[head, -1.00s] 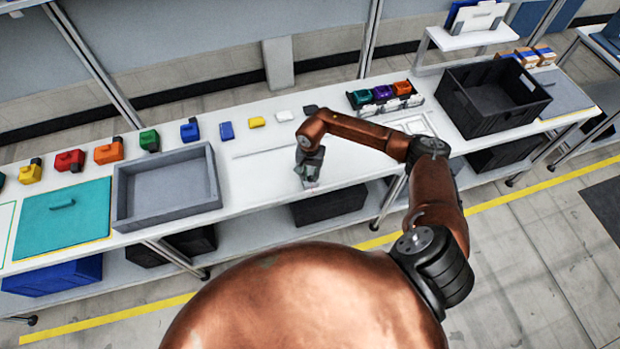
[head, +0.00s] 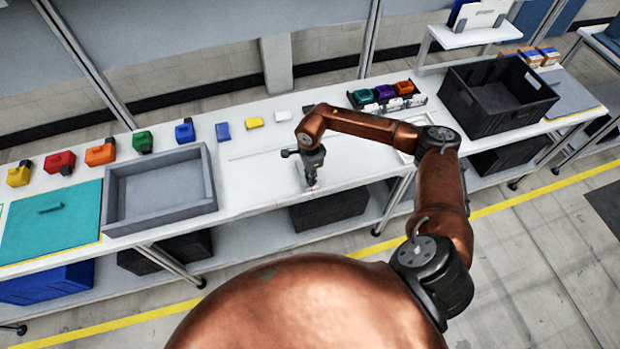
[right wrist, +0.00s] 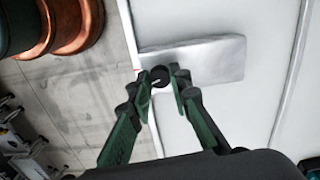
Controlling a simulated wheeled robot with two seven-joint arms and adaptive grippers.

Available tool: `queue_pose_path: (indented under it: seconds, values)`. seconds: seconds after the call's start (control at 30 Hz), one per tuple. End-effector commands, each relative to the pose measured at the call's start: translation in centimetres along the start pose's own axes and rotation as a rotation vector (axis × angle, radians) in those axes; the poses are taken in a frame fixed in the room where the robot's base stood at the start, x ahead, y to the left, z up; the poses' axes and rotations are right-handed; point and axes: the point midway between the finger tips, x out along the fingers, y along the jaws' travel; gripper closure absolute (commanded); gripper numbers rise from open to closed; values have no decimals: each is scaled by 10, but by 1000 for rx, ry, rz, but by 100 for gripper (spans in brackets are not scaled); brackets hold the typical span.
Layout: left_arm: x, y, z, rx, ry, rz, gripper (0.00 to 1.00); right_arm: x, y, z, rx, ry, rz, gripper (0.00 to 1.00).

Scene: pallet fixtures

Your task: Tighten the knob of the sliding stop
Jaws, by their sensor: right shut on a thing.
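The knob (right wrist: 160,76) is a small round black piece in the right wrist view. It sits near the end of a light grey metal block (right wrist: 215,60), which I take to be the sliding stop, close to the table's front edge. My right gripper (right wrist: 166,84) has its two green fingers closed on the sides of the knob. In the head view my right gripper (head: 312,184) points down at the table's front edge and hides most of the stop and knob. My left gripper is not in view.
A grey tray (head: 112,200) and a teal board (head: 80,228) lie to the left. Several coloured blocks line the back. A black crate (head: 515,112) stands at the right. A thin rail line (head: 250,154) runs along the tabletop behind the gripper.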

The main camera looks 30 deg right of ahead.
Motion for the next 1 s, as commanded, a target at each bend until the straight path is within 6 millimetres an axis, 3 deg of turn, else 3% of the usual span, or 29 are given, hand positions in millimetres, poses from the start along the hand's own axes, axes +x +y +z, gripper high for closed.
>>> queue_pose_path:
  seconds: [1.0]
  values:
    - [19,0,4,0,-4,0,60,-1,-1,0,964,0,-2,100]
